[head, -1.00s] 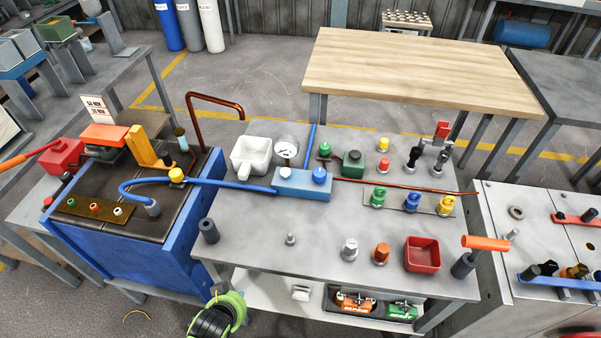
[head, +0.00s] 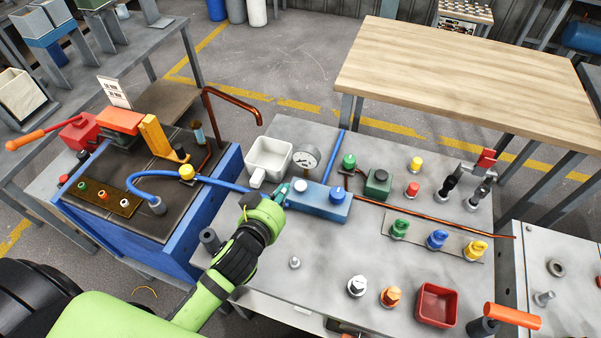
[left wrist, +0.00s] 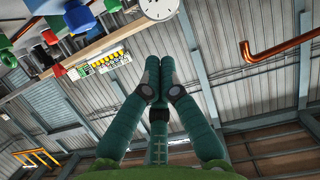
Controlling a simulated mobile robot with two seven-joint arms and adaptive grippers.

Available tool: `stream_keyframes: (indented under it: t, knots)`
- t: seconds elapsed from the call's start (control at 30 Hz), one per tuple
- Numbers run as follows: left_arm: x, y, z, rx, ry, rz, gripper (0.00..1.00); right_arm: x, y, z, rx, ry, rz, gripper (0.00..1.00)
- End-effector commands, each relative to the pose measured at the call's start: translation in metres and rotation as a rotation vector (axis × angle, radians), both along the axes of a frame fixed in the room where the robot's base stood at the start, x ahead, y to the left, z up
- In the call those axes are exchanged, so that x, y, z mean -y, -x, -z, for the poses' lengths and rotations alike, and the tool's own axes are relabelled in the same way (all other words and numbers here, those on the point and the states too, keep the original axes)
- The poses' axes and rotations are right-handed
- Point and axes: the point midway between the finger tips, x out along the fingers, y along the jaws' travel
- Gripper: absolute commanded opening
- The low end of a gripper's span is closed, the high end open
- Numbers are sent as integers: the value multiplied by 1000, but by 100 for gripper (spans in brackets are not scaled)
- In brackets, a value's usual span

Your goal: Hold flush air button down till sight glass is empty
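My left gripper (head: 282,190) is over the workbench, its teal fingertips at the left end of a blue box (head: 320,202) with a white button (head: 300,186) and a blue knob (head: 337,192) on top. I cannot tell if the fingertips touch the box. In the left wrist view the fingers (left wrist: 158,75) are together with nothing visible between them. No label marks the flush air button. A small glass cylinder (head: 198,134), perhaps the sight glass, stands on the left bench; its contents are too small to tell. My right gripper is not in view.
A white-faced gauge (head: 306,158) and white tub (head: 270,157) stand behind the gripper. A blue hose (head: 222,184) runs to the box. Green, blue and yellow knobs, a red bin (head: 436,306) and clamps are on the right. The front middle of the bench is mostly clear.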

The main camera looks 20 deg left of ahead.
Motion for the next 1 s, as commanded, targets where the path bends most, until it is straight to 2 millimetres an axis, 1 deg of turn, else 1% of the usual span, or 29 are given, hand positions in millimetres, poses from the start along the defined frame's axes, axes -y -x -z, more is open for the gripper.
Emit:
stream_keyframes:
  t: [0.03, 0.2, 0.27, 0.37, 0.47, 0.67, 0.9, 0.93, 1.0]
  knots:
    - [0, 0, 0, 0, 0, 0, 0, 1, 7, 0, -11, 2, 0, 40]
    - [0, 0, 0, -1, -1, 0, 0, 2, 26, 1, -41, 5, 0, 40]
    - [0, -1, 1, -1, -1, 0, 0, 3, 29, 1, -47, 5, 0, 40]
    - [0, -7, 2, 0, -1, 0, 0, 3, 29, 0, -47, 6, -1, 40]
    - [1, -19, 5, 1, -1, 0, 0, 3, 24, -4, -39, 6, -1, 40]
    - [2, -55, 17, 0, -3, 0, 0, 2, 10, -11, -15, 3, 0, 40]
    - [4, -95, 32, -1, -2, 0, 0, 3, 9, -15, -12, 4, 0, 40]
    - [4, -97, 36, -3, -3, -1, 0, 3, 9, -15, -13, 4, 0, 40]
    - [6, -92, 52, -7, 1, -2, 0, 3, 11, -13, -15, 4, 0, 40]
